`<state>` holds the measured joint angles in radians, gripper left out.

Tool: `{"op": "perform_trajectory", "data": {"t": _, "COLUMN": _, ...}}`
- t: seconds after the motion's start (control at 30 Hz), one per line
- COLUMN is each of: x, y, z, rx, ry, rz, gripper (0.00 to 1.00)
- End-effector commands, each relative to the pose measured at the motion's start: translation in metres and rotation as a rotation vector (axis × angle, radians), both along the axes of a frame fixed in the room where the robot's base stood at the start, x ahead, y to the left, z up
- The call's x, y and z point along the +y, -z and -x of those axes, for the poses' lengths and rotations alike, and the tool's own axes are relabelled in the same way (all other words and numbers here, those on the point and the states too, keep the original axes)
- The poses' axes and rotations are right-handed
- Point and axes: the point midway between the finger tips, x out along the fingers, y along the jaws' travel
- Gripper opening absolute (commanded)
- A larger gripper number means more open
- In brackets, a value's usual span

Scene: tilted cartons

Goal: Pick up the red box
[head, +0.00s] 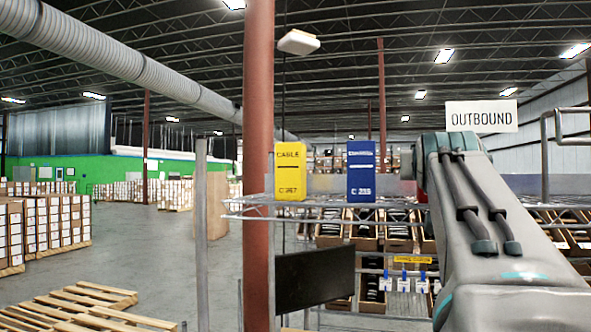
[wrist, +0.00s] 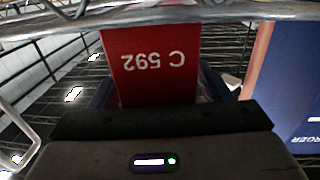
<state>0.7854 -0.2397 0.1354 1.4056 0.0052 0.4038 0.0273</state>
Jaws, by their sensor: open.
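The red box (wrist: 155,65), marked C 592, stands in the middle of the wrist view, where its lettering appears upside down. My gripper (wrist: 160,88) is open, with dark blue fingers showing at either side of the box's lower part in the picture. I cannot tell whether the fingers touch the box. In the head view only a sliver of red (head: 421,191) shows beside my arm. My arm hides the rest, and my gripper is not visible there.
A yellow box (head: 290,172) and a blue box (head: 361,171) stand on the wire shelf (head: 330,202). The shelf edge (wrist: 150,16) crosses the top there.

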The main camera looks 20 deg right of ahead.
Motion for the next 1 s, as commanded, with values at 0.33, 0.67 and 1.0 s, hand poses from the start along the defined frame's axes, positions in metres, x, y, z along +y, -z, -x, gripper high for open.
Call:
{"op": "perform_trajectory", "data": {"t": 0.33, "x": -0.0058, "y": -0.0009, "z": -0.0030, "rx": -0.001, "ry": -0.001, "rz": 0.001, "gripper": 0.60}}
{"op": "perform_trajectory", "data": {"t": 0.67, "x": -0.0056, "y": -0.0008, "z": -0.0031, "rx": -0.001, "ry": -0.001, "rz": 0.001, "gripper": 0.19}}
{"op": "perform_trajectory", "data": {"t": 1.0, "x": -0.0057, "y": -0.0095, "z": -0.0036, "rx": 0.000, "ry": -0.001, "rz": 0.001, "gripper": 0.19}}
